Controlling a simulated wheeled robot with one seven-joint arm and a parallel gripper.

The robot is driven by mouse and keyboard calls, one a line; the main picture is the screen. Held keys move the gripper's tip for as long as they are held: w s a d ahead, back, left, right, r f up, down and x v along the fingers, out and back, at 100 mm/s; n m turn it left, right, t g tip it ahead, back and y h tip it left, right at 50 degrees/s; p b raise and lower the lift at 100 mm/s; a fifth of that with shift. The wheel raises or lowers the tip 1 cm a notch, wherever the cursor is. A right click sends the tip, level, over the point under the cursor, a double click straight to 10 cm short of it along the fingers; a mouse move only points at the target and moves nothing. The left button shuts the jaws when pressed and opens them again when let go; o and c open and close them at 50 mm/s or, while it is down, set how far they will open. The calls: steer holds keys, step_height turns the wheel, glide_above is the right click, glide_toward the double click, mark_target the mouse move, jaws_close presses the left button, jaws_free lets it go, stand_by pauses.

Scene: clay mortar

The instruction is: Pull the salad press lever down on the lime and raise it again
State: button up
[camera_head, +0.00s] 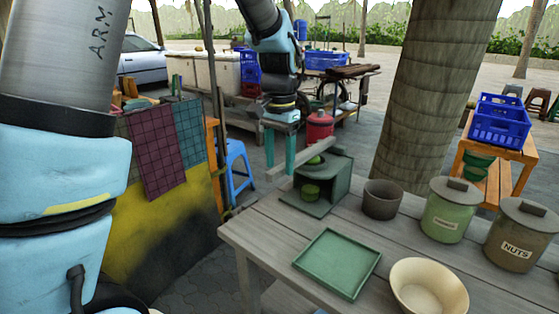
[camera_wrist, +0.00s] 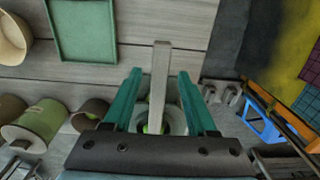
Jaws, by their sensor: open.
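The green-grey salad press (camera_head: 334,183) stands on the table's left part, with its lever (camera_head: 295,163) reaching out to the left. In the wrist view the lever (camera_wrist: 160,75) runs lengthwise between my fingers, with gaps on both sides. A bit of green shows beside it, mostly hidden by my gripper. My gripper (camera_head: 281,166) is open and empty, fingers pointing down near the lever's free end. I cannot tell its exact height over the lever.
A green tray (camera_head: 338,263) and a cream bowl (camera_head: 428,288) are at the table's front. A dark bowl (camera_head: 382,199), a green canister (camera_head: 451,210) and a nuts canister (camera_head: 521,235) stand right of the press. The table's left edge is close to the lever end.

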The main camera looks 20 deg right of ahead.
steer(key=shift+f, duration=0.25)
jaws_close()
stand_by(0.3)
stand_by(0.9)
